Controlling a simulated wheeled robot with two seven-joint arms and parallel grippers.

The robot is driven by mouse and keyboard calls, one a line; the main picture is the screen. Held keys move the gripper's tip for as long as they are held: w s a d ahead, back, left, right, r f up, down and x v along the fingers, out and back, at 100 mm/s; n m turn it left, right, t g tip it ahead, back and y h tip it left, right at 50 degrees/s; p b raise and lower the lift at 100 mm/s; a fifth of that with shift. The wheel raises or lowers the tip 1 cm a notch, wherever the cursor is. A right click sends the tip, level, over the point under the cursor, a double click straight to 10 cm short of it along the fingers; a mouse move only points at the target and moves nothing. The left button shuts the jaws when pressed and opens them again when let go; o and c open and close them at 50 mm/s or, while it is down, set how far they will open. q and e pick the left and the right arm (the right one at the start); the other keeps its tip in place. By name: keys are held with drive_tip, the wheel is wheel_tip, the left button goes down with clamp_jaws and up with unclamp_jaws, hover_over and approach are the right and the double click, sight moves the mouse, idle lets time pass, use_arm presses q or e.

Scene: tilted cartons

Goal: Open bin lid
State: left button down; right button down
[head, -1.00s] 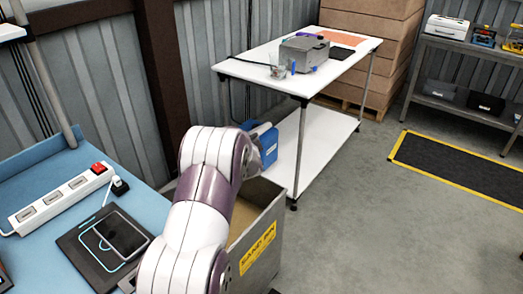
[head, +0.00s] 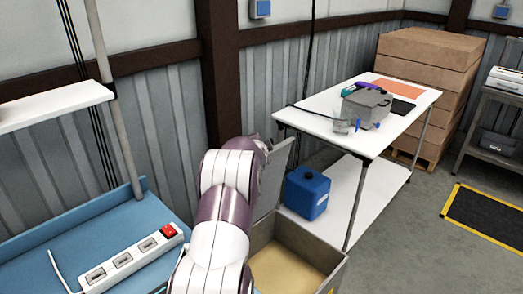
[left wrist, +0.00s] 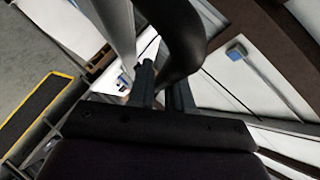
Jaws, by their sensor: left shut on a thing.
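The grey metal bin (head: 308,243) stands in the lower middle of the head view, open at the top with tan sand-like fill inside. Its grey lid (head: 276,180) stands steeply raised at the bin's left side, partly hidden by my left arm. My left gripper (left wrist: 163,92) is shut on a dark curved bar (left wrist: 178,40), seemingly the lid's handle, in the left wrist view. In the head view, my own arm hides the fingers and grip. My right gripper is not in view.
A blue workbench (head: 60,245) with a power strip (head: 125,262) is at left. A corrugated wall and brown post (head: 222,80) are behind.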

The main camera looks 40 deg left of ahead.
use_arm(q)
drive_tip(key=shift+a, duration=0.4)
drive_tip(key=c, duration=1.1)
unclamp_jaws()
drive_tip(key=shift+c, duration=0.2)
drive_tip(key=v, duration=1.2)
drive_tip(key=shift+s+d, duration=0.2)
drive_tip(key=shift+d, duration=0.05)
